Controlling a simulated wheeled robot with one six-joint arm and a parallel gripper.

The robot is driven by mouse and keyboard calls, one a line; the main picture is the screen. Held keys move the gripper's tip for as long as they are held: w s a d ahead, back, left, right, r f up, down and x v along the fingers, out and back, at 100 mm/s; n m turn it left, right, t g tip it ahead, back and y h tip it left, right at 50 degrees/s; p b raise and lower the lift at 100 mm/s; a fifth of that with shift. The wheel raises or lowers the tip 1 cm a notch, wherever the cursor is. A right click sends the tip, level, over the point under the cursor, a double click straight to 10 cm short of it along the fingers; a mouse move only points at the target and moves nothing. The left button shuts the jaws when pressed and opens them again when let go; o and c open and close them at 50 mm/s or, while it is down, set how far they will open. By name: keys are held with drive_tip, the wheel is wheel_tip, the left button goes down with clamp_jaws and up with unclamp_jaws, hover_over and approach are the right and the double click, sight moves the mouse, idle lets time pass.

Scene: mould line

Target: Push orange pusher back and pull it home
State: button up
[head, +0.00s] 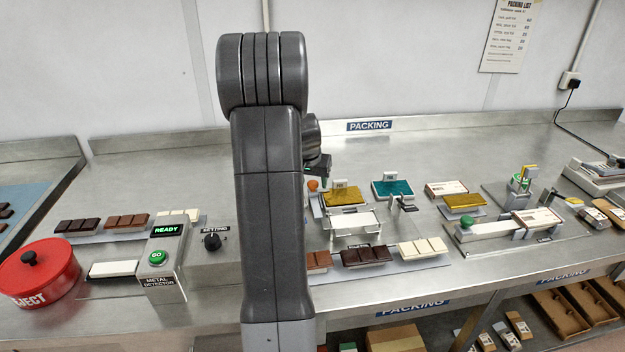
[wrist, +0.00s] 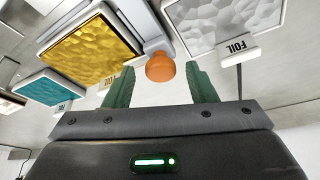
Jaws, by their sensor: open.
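The orange pusher (head: 313,185) shows as a small round knob beside my arm in the head view, partly hidden. In the wrist view the orange pusher (wrist: 160,67) sits between the two green fingers of my gripper (wrist: 160,82), near their tips, with a gap on each side. It joins a pale metal bar behind it. My gripper (head: 318,168) is open and mostly hidden behind my arm in the head view. A gold foil stack (head: 346,196) lies right of the pusher; it also shows in the wrist view (wrist: 92,52).
A silver foil stack (wrist: 210,22) lies on the pusher's other side. A teal foil stack (head: 393,187) stands beyond the gold one. Chocolate bars (head: 367,254) lie on a tray in front. The metal detector (head: 160,255) and red reject bin (head: 40,272) stand left.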

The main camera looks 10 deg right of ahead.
clamp_jaws()
drive_tip(key=shift+s+f+b, duration=0.1)
drive_tip(key=shift+s+b, duration=1.65)
drive_tip(key=shift+s, duration=2.55)
unclamp_jaws()
drive_tip(key=shift+s, duration=0.1)
drive_tip(key=v, duration=1.4)
drive_tip(key=shift+f, duration=0.15)
